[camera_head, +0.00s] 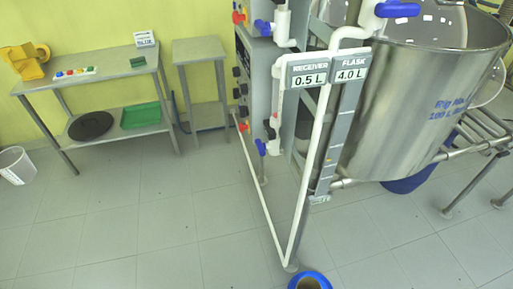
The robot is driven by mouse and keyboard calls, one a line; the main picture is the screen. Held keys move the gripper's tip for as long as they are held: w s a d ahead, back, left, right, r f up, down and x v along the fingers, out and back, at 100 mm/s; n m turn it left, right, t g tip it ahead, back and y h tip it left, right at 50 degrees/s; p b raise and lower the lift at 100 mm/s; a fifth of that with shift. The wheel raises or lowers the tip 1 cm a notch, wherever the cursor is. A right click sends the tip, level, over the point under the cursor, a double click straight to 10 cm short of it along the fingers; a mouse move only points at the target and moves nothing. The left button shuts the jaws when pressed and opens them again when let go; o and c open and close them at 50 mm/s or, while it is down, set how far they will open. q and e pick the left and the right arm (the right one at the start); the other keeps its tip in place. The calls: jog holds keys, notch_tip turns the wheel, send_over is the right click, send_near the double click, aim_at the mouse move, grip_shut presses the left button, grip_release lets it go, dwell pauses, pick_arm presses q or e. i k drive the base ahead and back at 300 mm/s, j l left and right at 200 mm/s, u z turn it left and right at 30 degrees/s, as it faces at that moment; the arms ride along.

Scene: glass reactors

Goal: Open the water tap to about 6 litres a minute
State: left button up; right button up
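Several tap handles show on the pipework of the glass reactor rig, and I cannot tell which one is the water tap. A large blue handle (398,9) sits on a white pipe at the top right, in front of the steel vessel. A blue handle (263,27) and a red handle (238,17) are at the top of the grey panel. Another blue handle (261,147) hangs lower down, near a red one (243,127). No flow reading is legible. Neither of my grippers is in view.
A large steel vessel (425,100) stands on a pipe frame at the right. Signs read receiver 0.5 L (308,79) and flask 4.0 L (351,75). A white pipe reaches down to the floor. A steel table (110,72) stands at the left.

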aim_at(261, 146)
jog(key=z, duration=0.55)
jog(key=i+j+z, duration=0.15)
jog(key=j+z, duration=0.25)
jog(key=i+j+z, duration=0.15)
jog(key=z, duration=0.25)
jog(key=j+z, duration=0.8)
jog(key=i+j, duration=0.05)
jog(key=j, duration=0.05)
